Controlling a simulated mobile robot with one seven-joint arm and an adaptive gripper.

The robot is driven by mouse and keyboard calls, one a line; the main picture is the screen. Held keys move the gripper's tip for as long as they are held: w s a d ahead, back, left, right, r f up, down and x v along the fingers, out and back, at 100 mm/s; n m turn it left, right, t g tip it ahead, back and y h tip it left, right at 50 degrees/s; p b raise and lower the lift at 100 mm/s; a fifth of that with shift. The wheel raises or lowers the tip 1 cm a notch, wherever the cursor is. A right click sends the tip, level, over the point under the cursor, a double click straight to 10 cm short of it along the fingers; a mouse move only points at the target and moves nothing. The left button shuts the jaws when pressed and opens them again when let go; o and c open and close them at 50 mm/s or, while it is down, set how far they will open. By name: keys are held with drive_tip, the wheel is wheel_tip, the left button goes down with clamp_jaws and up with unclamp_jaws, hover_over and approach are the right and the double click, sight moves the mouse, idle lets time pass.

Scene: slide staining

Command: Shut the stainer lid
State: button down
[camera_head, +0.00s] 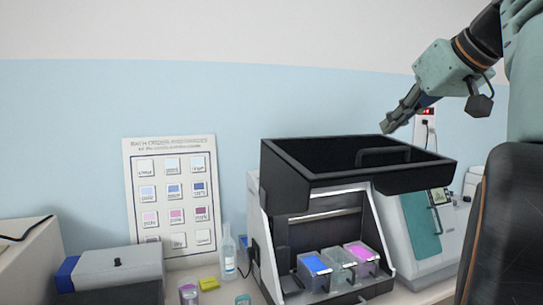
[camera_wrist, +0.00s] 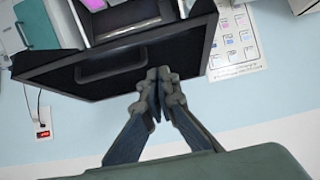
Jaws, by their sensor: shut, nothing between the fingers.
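The stainer (camera_head: 258,205) stands on the bench, with its black lid (camera_head: 300,185) raised and open above it. A dark handle (camera_head: 384,151) shows on the lid. Inside the stainer are a blue bath (camera_head: 314,272), a clear bath (camera_head: 340,266) and a pink bath (camera_head: 362,258). My gripper (camera_head: 386,128) is shut and empty, above and behind the raised lid. In the wrist view my gripper (camera_wrist: 158,72) points toward the lid (camera_wrist: 60,76), its tips overlapping the lid's edge. I cannot tell whether they touch it.
A teal and white device (camera_head: 422,230) stands right of the stainer. A bottle (camera_head: 229,252), small jars (camera_head: 188,293) and a grey box (camera_head: 115,270) are on the left. A bath-order chart (camera_head: 172,190) is on the wall. Free space lies above the bench on the left.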

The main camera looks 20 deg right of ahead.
approach(352, 172)
drive_tip(key=w+r+x, duration=0.1)
drive_tip(key=x, duration=0.4)
drive_tip(key=shift+s+a+f+p, duration=0.1)
drive_tip(key=shift+s+f+p, duration=0.15)
drive_tip(key=shift+f, duration=0.5)
